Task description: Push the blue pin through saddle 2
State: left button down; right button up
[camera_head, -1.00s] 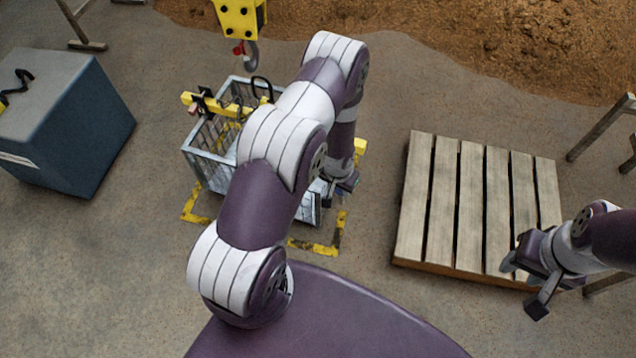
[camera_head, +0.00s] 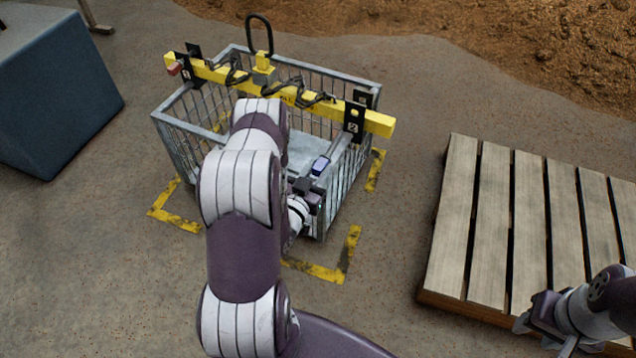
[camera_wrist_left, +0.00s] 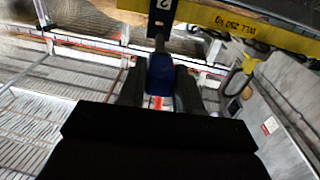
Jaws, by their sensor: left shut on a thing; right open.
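The blue pin (camera_head: 320,165) is held upright or nearly so by my left gripper (camera_head: 312,188) inside the right end of the wire cage. In the left wrist view the blue pin (camera_wrist_left: 160,76) sits between the two dark fingers of my left gripper (camera_wrist_left: 160,92), which is shut on it. Saddle 2 (camera_head: 355,120), a black plate marked 2, is on the right end of the yellow beam (camera_head: 379,123). The saddle also shows above the pin in the left wrist view (camera_wrist_left: 162,8); whether they touch I cannot tell. My right gripper (camera_head: 540,333) is open and empty at the lower right.
The wire cage (camera_head: 182,150) stands inside yellow floor marks (camera_head: 325,272). Another black saddle (camera_head: 193,62) is on the beam's left end. Dark slings lie along the beam. A wooden pallet (camera_head: 493,215) lies right; a blue-grey block (camera_head: 60,95) stands left.

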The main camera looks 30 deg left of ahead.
aim_at(335, 142)
pick_arm(q)
jog(key=shift+w+a+b, duration=0.2)
jog(key=shift+w+b, duration=0.25)
jog(key=shift+w, duration=1.2)
jog(key=shift+w+a+b, duration=0.25)
jog(key=shift+w+b, duration=0.2)
jog(key=shift+w, duration=1.2)
jog(key=shift+w+a+b, duration=0.2)
jog(key=shift+w+b, duration=0.25)
jog(key=shift+w, duration=1.2)
jog(key=shift+w+a+r+b, duration=0.15)
jog(key=shift+w+b, duration=0.4)
jog(key=shift+w, duration=0.85)
jog(key=shift+w+a+f+b, duration=0.15)
jog(key=shift+w+b, duration=0.4)
jog(key=shift+w, duration=0.9)
jog(key=shift+w+a+r+b, duration=0.1)
jog(key=shift+w+a+b, duration=0.3)
jog(key=shift+w, duration=1)
jog(key=shift+d, duration=0.15)
jog(key=c, duration=0.7)
grip_release()
jog(key=shift+s, duration=0.1)
